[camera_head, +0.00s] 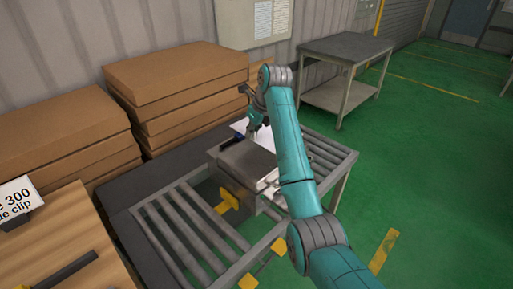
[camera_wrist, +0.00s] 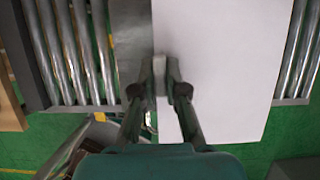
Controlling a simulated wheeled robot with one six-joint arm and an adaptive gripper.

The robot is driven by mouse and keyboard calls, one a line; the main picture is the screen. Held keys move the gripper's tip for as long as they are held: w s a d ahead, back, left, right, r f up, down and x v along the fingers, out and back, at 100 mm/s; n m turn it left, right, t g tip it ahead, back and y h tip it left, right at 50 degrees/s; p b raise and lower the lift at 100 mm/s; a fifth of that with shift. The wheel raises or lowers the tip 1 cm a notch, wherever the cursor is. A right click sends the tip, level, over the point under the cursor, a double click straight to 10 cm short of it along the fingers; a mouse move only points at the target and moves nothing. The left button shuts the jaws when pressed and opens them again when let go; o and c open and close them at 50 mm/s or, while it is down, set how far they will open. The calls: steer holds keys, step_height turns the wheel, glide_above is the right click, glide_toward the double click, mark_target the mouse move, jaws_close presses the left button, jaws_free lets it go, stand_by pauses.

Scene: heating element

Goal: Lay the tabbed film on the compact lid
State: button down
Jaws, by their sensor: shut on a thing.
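The white film (camera_wrist: 225,60) is a large pale sheet filling the middle right of the wrist view. In the head view the film (camera_head: 266,138) shows partly behind my arm, at the far side of a grey box-like unit. My gripper (camera_wrist: 160,66) is shut on a small pale tab at the film's left edge; it also shows in the head view (camera_head: 254,131). The unit's flat grey top, which looks like the compact lid (camera_head: 243,160), is near the film. A grey strip of it (camera_wrist: 131,40) shows left of the film. Whether the film touches it, I cannot tell.
The unit stands on a roller conveyor (camera_head: 180,222) with yellow parts (camera_head: 228,199) beside it. Stacked brown cartons (camera_head: 175,85) stand behind left. A wooden table (camera_head: 60,245) is at lower left. A grey side table (camera_head: 345,50) stands at the back, with open green floor to the right.

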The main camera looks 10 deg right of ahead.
mark_target(250, 156)
step_height(250, 156, down, 8)
steer(key=shift+f, duration=0.1)
stand_by(0.4)
steer(key=c, duration=1.2)
jaws_free()
steer(key=shift+f, duration=0.1)
steer(key=v, duration=1.2)
